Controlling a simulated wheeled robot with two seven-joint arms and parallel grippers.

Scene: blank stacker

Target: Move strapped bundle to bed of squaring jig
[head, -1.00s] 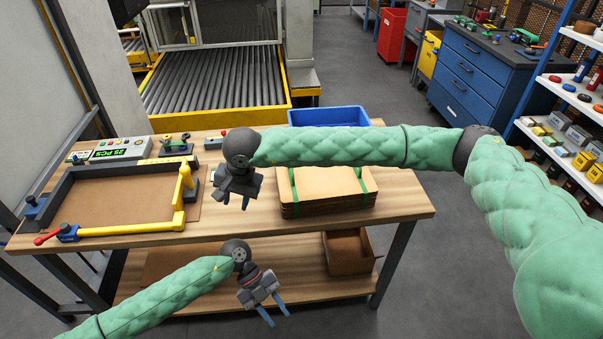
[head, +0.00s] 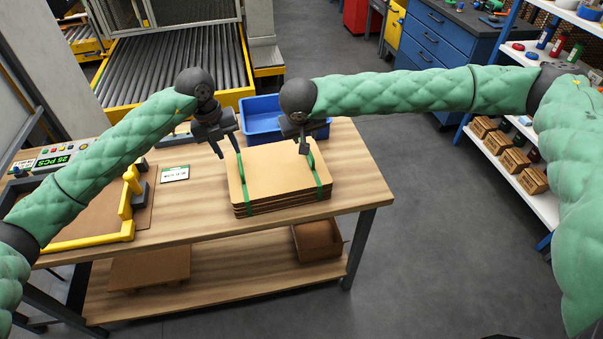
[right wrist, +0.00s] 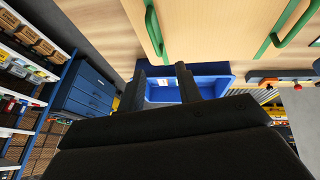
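The strapped bundle (head: 276,172) is a stack of brown blanks with two green straps, lying on the table's right part. The straps have raised loops, which also show in the right wrist view (right wrist: 292,22). My left gripper (head: 229,151) is open at the bundle's left far corner, near the left strap. My right gripper (head: 303,147) is above the bundle's far right part, by the right strap; its fingers are apart and empty in the right wrist view (right wrist: 162,80). The squaring jig (head: 127,205), with yellow bars and a brown bed (head: 92,222), is at the left, partly hidden by my left arm.
A blue bin (head: 262,119) stands just behind the bundle. A white label card (head: 175,174) lies between jig and bundle. A counter box (head: 55,158) reads 25 PCS. The lower shelf holds an open brown box (head: 318,240).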

